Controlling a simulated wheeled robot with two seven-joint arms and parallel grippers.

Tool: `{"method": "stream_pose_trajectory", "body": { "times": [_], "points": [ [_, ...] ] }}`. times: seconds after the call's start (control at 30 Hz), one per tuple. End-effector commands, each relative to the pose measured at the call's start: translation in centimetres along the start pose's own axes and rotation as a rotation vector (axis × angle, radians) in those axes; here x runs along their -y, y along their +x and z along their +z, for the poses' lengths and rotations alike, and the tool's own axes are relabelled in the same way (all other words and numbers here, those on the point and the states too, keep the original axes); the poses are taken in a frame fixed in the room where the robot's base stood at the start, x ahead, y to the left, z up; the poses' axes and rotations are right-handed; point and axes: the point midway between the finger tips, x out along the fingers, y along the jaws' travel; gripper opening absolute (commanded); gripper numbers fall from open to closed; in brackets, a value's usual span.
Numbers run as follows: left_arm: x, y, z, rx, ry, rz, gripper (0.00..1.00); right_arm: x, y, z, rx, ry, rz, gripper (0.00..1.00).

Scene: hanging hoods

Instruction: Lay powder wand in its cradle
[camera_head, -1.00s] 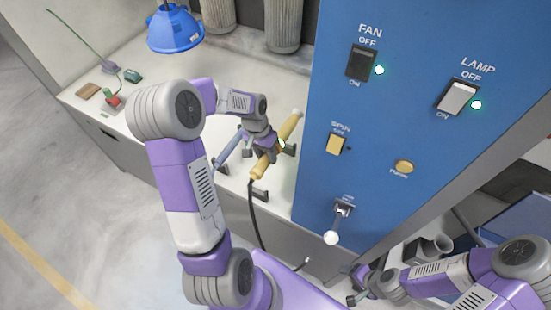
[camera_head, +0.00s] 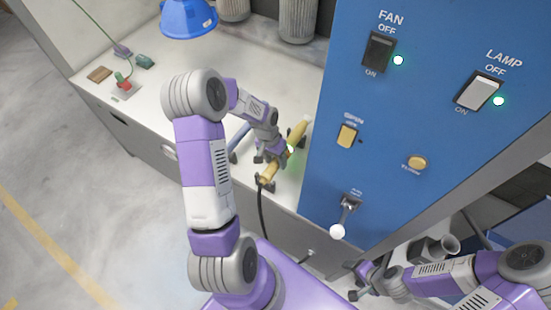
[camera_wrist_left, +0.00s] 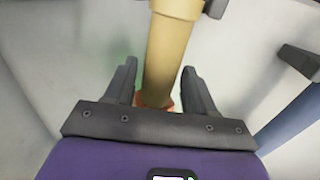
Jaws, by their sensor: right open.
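The yellow powder wand (camera_head: 297,134) lies at a slant on the white worktop beside the blue panel, its dark hose running down from the near end. Its near end is over a dark cradle bracket (camera_head: 265,184); I cannot tell whether it touches it. My left gripper (camera_head: 268,158) is around the wand's middle. In the left wrist view the wand (camera_wrist_left: 170,45) passes between the fingers (camera_wrist_left: 158,80), which stand apart with a visible gap at the left finger. A dark bracket (camera_wrist_left: 215,8) shows by the wand there. My right gripper (camera_head: 354,282) is low at the right, open and empty.
A blue wand (camera_head: 238,136) lies left of the yellow one. The blue panel (camera_head: 330,130) with switches and a white-knobbed lever (camera_head: 338,231) stands close on the right. A blue hood (camera_head: 188,18) hangs at the back. The worktop's left middle is clear.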

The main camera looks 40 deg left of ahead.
Motion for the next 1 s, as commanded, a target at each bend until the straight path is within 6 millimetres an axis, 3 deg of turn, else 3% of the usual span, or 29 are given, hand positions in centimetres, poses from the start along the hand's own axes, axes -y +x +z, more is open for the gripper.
{"method": "stream_pose_trajectory", "body": {
  "times": [0.4,0.8,1.0],
  "points": [
    [0.1,0.5,-0.1,-0.004,0.001,0.000,0.65,-0.1,0.4,0.0,0.000,0.000,0.000,0.66],
    [-0.1,-6.2,-0.5,-0.008,0.001,-0.002,0.65,0.2,-0.4,0.0,0.000,0.000,0.000,0.66],
    [-0.2,-7.3,-0.4,-0.006,0.002,-0.001,0.65,0.2,-0.5,0.0,0.000,0.000,0.000,0.66]
  ]
}}
